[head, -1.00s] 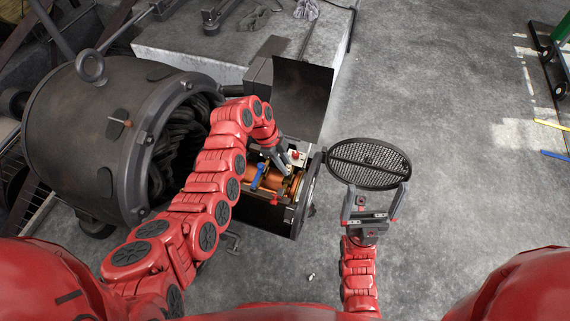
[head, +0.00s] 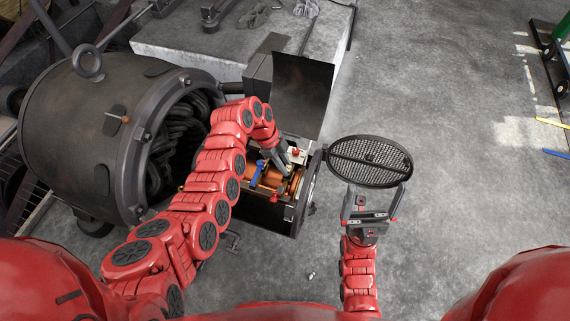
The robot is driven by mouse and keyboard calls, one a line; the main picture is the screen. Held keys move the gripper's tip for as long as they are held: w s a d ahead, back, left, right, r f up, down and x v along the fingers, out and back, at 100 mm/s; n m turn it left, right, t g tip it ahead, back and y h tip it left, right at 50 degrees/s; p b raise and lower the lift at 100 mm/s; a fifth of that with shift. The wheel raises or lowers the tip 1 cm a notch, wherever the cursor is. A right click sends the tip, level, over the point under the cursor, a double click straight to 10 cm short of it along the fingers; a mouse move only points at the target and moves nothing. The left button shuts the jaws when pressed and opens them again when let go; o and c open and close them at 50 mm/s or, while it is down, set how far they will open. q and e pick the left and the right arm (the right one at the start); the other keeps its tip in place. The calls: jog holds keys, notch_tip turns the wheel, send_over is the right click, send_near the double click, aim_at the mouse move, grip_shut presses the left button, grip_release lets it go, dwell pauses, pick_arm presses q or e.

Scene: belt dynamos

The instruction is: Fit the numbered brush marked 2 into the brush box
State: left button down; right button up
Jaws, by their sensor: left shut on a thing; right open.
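My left arm reaches over the open brush box (head: 268,214), and my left gripper (head: 287,167) points down into it. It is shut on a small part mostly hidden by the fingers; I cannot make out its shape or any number. Inside the box are a copper-coloured cylinder (head: 270,179), a blue lever (head: 258,173) on the left, and a white piece with a red top (head: 296,153) beside my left gripper. My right gripper (head: 374,203) is open and empty, to the right of the box, just below a round mesh cover (head: 370,161) in the picture.
A dark hinged lid (head: 303,92) stands up behind the box. A large dark cylindrical housing (head: 95,140) with thick cables fills the left. A concrete plinth (head: 190,45) lies behind. The floor to the right (head: 470,200) is clear.

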pick_arm(q)
jog(key=shift+f+b, duration=0.6)
jog(key=shift+f, duration=0.2)
jog(key=c, duration=0.6)
grip_release()
jog(key=p+v, duration=0.4)
jog(key=v, duration=1.3)
jog(key=shift+r+p, duration=0.25)
jog(key=shift+p, duration=0.15)
jog(key=shift+a, duration=0.1)
